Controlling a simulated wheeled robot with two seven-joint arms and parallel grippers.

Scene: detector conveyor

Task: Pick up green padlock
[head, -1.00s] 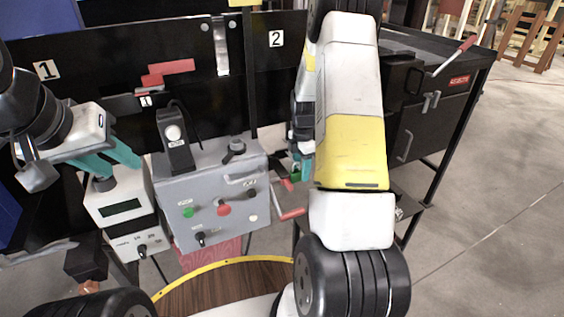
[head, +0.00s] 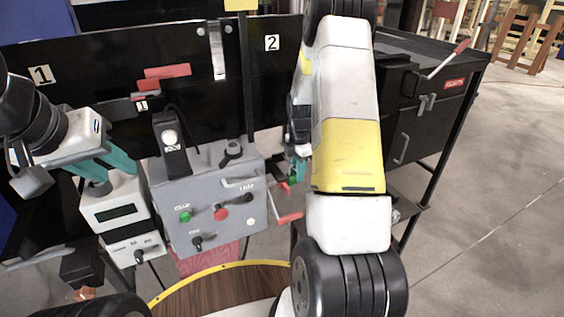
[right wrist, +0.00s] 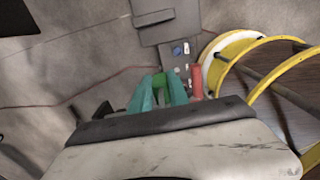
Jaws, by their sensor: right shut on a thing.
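The green padlock (right wrist: 158,80) shows as a small green piece between the teal fingers of my right gripper (right wrist: 163,86) in the right wrist view. The fingers are shut on it. In the head view my right gripper (head: 298,168) is mostly hidden behind my own right arm, and a bit of the green padlock (head: 292,178) shows beside it. My left gripper (head: 114,173) is open, with its teal fingers apart over the white box with a display (head: 116,207). It holds nothing that I can see.
A grey control box (head: 207,203) with buttons stands between the grippers. A red handle (head: 286,218) is just below my right gripper; a red cylinder (right wrist: 195,84) shows beside the fingers in the right wrist view. A black cabinet (head: 432,120) stands at the right. Open floor lies beyond it.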

